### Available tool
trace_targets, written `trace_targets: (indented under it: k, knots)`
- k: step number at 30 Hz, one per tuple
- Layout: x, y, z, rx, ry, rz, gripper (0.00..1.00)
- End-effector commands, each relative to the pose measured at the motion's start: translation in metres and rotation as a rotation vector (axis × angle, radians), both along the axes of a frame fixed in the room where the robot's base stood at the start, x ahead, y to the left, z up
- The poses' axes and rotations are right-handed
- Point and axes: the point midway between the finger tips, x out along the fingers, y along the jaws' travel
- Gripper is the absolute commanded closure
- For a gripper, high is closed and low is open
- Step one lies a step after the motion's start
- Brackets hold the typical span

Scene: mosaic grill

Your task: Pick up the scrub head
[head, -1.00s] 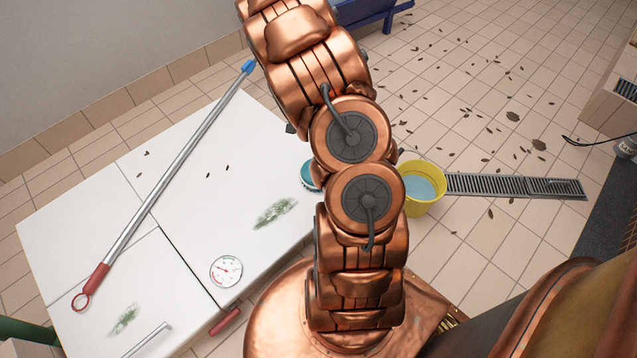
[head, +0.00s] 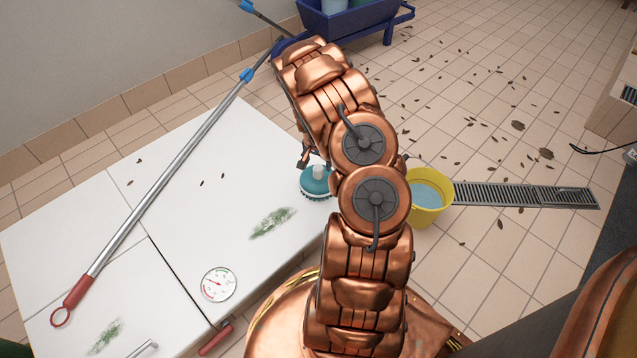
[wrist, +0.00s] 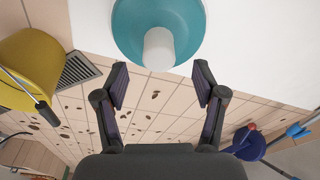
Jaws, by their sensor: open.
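The scrub head (head: 316,181) is a round teal piece with a pale stub on top and dark bristles below. It sits near the right edge of the white surface, partly hidden by my arm in the head view. In the wrist view the scrub head (wrist: 150,22) is at the top centre, its whitish stub pointing toward my gripper (wrist: 160,78). My gripper is open and empty, its two fingers apart just short of the scrub head. In the head view my gripper is mostly hidden behind my arm.
A long pole (head: 165,175) with a red grip lies across the white surface (head: 195,215), near a round gauge (head: 218,284). A yellow bucket (head: 430,197) of bluish water stands on the floor by a drain grate (head: 525,194). A blue cart (head: 350,20) stands behind.

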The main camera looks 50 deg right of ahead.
Motion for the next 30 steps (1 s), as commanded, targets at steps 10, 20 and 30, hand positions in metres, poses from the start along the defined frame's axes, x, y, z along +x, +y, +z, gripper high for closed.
trace_targets:
  k: [10,20,30]
  knots:
    - [-0.001,-0.003,-0.040,0.003,0.004,0.000,0.30]
    - [0.000,-0.003,-0.038,0.002,0.003,0.000,0.47]
    - [0.000,-0.003,-0.038,0.001,0.003,0.001,0.82]
